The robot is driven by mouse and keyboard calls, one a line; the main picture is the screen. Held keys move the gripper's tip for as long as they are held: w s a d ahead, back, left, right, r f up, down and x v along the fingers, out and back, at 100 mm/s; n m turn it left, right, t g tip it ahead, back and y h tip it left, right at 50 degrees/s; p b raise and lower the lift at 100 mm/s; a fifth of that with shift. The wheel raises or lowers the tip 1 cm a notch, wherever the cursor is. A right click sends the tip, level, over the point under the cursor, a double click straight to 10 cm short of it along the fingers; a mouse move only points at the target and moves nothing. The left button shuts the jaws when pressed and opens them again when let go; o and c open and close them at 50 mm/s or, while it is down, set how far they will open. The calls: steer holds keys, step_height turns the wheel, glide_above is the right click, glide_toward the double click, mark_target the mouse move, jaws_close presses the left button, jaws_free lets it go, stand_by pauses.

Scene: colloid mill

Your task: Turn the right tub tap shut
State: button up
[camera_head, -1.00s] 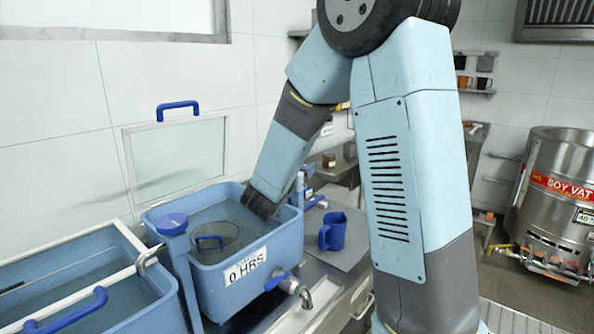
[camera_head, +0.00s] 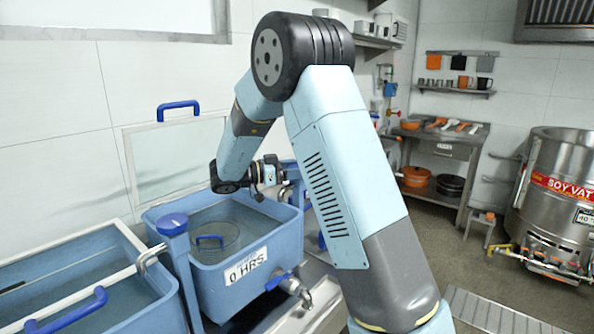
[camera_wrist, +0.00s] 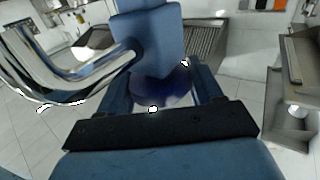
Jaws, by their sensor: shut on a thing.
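The right tub (camera_head: 235,270) is a blue basin of water with a "0 HRS" label. In the head view my gripper (camera_head: 284,172) is at its far right corner, partly hidden by my arm. In the wrist view my gripper (camera_wrist: 160,84) is shut on a dark blue rounded knob (camera_wrist: 163,88), the tap's handle. A blue post (camera_wrist: 147,45) rises beyond the knob in the picture, and a chrome spout (camera_wrist: 70,75) curves on the left. How far the knob is turned cannot be told.
The left tub (camera_head: 125,238) stands beside the right one, with a blue-knobbed tap post (camera_head: 172,224) between them. A drain tap with a blue lever (camera_head: 278,281) juts from the right tub's front. A soy vat (camera_head: 565,190) stands far right; open floor lies before it.

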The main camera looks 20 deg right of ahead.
steer(key=shift+w+r+m+g, duration=0.1)
steer(key=shift+r+m+g, duration=0.1)
steer(key=shift+m+g, duration=0.5)
steer(key=shift+r+m+g, duration=0.15)
steer(key=shift+m+g, duration=0.25)
steer(key=shift+g, duration=0.6)
steer(key=shift+d, duration=0.1)
steer(key=o, duration=1)
steer(key=shift+o, duration=0.2)
steer(key=shift+f, duration=0.1)
steer(key=shift+a, duration=0.4)
steer(key=w+a, duration=0.2)
steer(key=a, duration=1)
steer(key=shift+w+a, duration=0.4)
